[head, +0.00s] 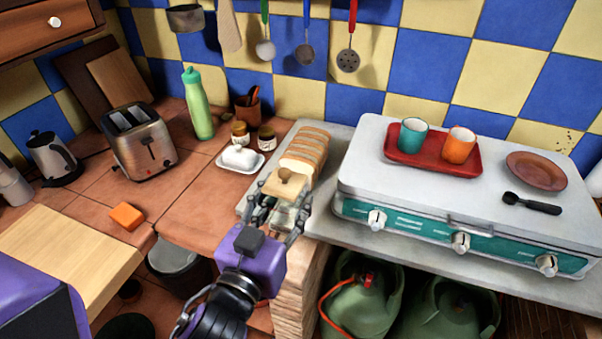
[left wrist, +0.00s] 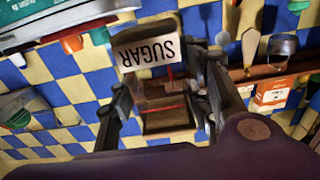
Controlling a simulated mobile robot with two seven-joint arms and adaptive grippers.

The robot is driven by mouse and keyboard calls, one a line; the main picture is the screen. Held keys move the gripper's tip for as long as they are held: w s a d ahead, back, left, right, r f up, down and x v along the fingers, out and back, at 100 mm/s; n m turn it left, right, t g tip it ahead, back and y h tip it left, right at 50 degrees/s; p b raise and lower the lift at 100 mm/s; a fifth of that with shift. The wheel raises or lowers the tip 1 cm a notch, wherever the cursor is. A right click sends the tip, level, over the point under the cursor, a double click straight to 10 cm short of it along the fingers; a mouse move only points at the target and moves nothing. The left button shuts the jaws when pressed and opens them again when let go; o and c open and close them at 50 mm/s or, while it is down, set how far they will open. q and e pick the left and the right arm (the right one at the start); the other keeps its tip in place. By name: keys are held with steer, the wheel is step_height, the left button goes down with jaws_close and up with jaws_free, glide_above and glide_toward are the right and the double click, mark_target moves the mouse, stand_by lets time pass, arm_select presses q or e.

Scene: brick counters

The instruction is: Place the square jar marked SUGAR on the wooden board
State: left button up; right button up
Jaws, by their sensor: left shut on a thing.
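The square SUGAR jar (head: 287,184) has a wooden lid with a round knob and shows in front of the sliced bread in the head view. In the left wrist view its white SUGAR label (left wrist: 150,53) appears upside down. My left gripper (head: 279,214) is shut on the jar, with fingers on both sides of it. The fingers hide its lower part in the head view, and I cannot tell whether it touches the counter. A pale wooden board (head: 70,250) lies flat at the lower left, apart from the jar. My right gripper is not in view.
Sliced bread (head: 305,150), a white butter dish (head: 240,158) and small jars stand behind the gripper. A toaster (head: 139,140) and an orange sponge (head: 127,216) are to the left. A stove (head: 460,195) stands right. The pale board's visible top is clear.

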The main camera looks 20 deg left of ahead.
arm_select(q)
steer(key=shift+w+f+b, duration=0.3)
steer(key=shift+w+f, duration=0.25)
steer(key=shift+w, duration=0.3)
steer(key=w+f, duration=0.3)
steer(key=w, duration=0.1)
steer(key=w+f, duration=0.3)
steer(key=w, duration=0.1)
steer(key=w+a+f, duration=0.1)
steer(key=w+f, duration=0.1)
steer(key=w, duration=0.1)
steer(key=shift+w+f, duration=0.4)
step_height(320, 180, down, 3)
steer(key=shift+r+b, duration=0.1)
steer(key=shift+b, duration=0.3)
steer(key=shift+s, duration=0.1)
steer(key=shift+f, duration=0.3)
steer(key=o, duration=1.2)
steer(key=shift+o, duration=1.3)
steer(key=shift+r, duration=0.1)
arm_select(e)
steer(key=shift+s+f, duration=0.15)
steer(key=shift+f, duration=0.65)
